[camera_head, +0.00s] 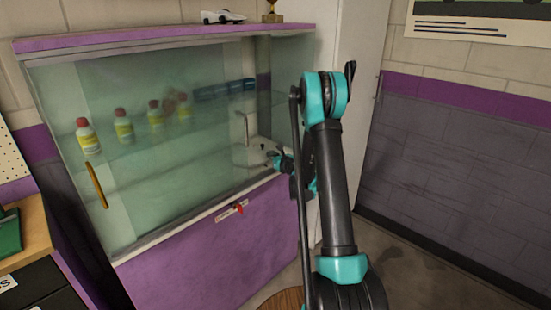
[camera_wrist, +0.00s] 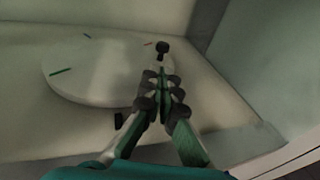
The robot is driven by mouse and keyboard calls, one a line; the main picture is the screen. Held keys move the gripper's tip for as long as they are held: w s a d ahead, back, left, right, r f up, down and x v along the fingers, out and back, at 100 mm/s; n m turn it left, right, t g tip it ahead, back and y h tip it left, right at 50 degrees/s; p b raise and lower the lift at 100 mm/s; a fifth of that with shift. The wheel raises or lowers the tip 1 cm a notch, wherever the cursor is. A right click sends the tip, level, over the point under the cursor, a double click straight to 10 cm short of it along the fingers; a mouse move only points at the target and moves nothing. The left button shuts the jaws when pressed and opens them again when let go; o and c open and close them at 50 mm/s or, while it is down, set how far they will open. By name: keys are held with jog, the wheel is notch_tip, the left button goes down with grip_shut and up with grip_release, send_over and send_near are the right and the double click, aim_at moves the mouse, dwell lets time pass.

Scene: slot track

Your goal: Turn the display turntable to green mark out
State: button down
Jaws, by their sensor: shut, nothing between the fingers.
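The display turntable (camera_wrist: 95,85) is a pale round disc on the cabinet floor in the wrist view. It has a green mark (camera_wrist: 62,72) at its left side, a blue mark (camera_wrist: 87,36) at the far edge and a red mark (camera_wrist: 148,44) at the far right. A dark round-topped peg (camera_wrist: 162,47) stands at the disc's right, just beyond my fingertips; I cannot tell whether they touch it. My gripper (camera_wrist: 161,75) is shut and empty over the disc's right edge. In the head view my gripper (camera_head: 276,160) reaches into the cabinet's right end, partly hiding the turntable (camera_head: 258,146).
The cabinet's glass front (camera_head: 140,165) has a gold handle (camera_head: 97,185); its right end is open. Several bottles (camera_head: 123,126) stand on a shelf. A red key (camera_head: 238,208) sticks out below the glass. A small dark block (camera_wrist: 118,120) lies left of my fingers.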

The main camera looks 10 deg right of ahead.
aim_at(260, 148)
jog(key=shift+w+a+r, duration=0.1)
jog(key=shift+w+a, duration=0.15)
jog(key=shift+w, duration=0.55)
jog(key=shift+w+a+r, duration=0.1)
jog(key=shift+w+a, duration=0.2)
jog(key=shift+w, duration=0.5)
jog(key=shift+w+a+r, duration=0.1)
jog(key=shift+w+a, duration=0.15)
jog(key=shift+w, duration=0.55)
jog(key=shift+w+d+n+g+y, duration=0.15)
jog(key=shift+w+n+g+y, duration=0.4)
jog(key=shift+y, duration=0.55)
jog(key=shift+w+n+g+y, duration=0.35)
jog(key=shift+w+n+y, duration=0.2)
jog(key=shift+n+y, duration=0.35)
jog(key=w+n+g+y, duration=0.1)
jog(key=w+a+n+g+y, duration=0.1)
jog(key=n+g+y, duration=0.1)
jog(key=shift+w+n, duration=0.1)
jog(key=shift+n, duration=0.15)
jog(key=shift+w+a, duration=0.75)
jog(key=shift+w, duration=0.3)
jog(key=shift+w+a, duration=0.1)
